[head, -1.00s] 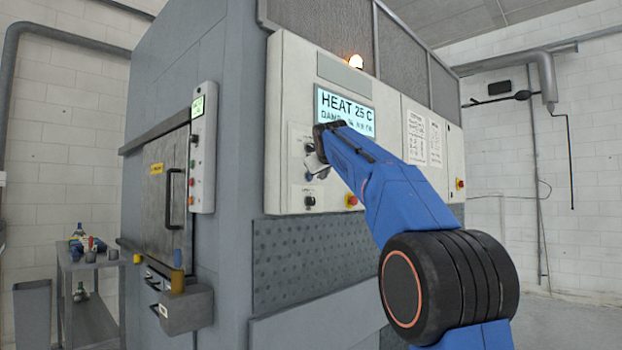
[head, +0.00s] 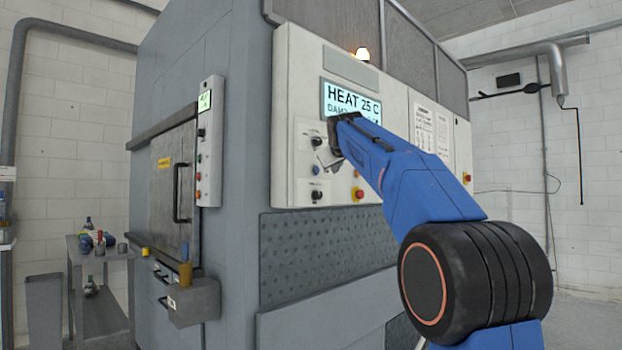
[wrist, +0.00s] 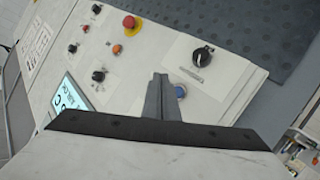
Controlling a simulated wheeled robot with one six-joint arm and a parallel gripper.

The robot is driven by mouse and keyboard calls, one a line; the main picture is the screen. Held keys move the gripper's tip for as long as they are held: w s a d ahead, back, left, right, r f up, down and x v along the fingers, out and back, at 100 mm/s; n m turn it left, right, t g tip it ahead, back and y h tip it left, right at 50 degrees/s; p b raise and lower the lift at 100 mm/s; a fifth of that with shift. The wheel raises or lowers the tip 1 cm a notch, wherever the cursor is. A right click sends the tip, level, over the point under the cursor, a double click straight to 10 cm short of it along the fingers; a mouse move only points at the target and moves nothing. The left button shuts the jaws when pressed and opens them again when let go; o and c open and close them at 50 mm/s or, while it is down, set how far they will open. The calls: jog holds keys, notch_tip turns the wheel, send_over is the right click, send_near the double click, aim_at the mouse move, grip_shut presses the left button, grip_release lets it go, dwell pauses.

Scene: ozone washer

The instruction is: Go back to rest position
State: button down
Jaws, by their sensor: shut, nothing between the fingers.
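My blue arm reaches up to the control panel (head: 300,75) of the large grey washer (head: 230,130) in the head view. My gripper (head: 327,157) is in front of the panel, below the lit display (head: 350,104) reading HEAT 25 C. In the wrist view, my gripper (wrist: 161,82) shows its fingers together and empty, beside a blue button (wrist: 180,91) and near a black knob (wrist: 203,56). I cannot tell whether the fingertips touch the panel. A red emergency button (wrist: 131,25) and more knobs lie farther along it.
A door (head: 173,190) with a side control box (head: 208,140) is on the washer's left face. A grey box (head: 194,302) juts out below it. A cart (head: 100,262) with bottles and a bin (head: 44,312) stand at left. Open floor shows at right.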

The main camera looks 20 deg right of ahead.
jog(key=s+a+f+g+y, duration=0.2)
jog(key=s+a+f, duration=0.5)
jog(key=s+f, duration=0.45)
jog(key=s+a+f+g+y, duration=0.2)
jog(key=s+a+f, duration=0.5)
jog(key=s+f, duration=0.45)
jog(key=s+a+f+g+y, duration=0.1)
jog(key=s+a+f, duration=0.3)
jog(key=s+f, duration=0.9)
jog(key=s+a+f+g, duration=0.3)
jog(key=s+f, duration=1.1)
jog(key=f, duration=0.8)
jog(key=shift+a+m+g+y, duration=0.3)
jog(key=shift+a+m+y, duration=0.1)
